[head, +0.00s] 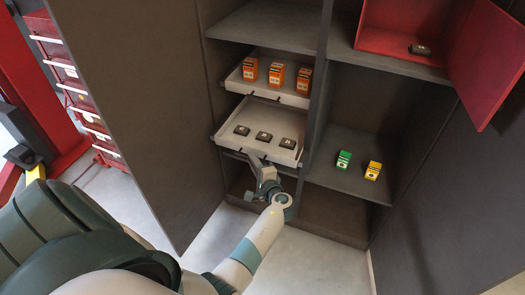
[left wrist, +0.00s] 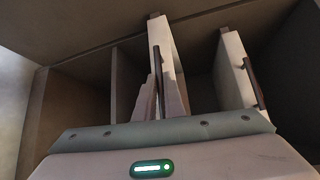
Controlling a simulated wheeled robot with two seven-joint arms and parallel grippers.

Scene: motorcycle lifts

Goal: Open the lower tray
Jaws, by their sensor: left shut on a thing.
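The lower tray (head: 262,114) is a pale, shallow drawer in the left column of a dark cabinet. It sticks out partway, and three small dark boxes (head: 263,137) lie in it. My left gripper (head: 262,168) is at its front edge, shut on its dark handle, which shows between the fingers in the left wrist view (left wrist: 159,68). The fingers partly hide the handle. The lower tray's pale front panel shows edge-on in that view (left wrist: 163,35). My right gripper is in neither view.
The upper tray (head: 239,83) holds orange boxes (head: 276,75) just above. A red compartment with an open red door (head: 487,60) is at upper right. Green (head: 343,160) and yellow (head: 373,170) boxes stand on a right shelf. The floor (head: 315,262) before the cabinet is clear.

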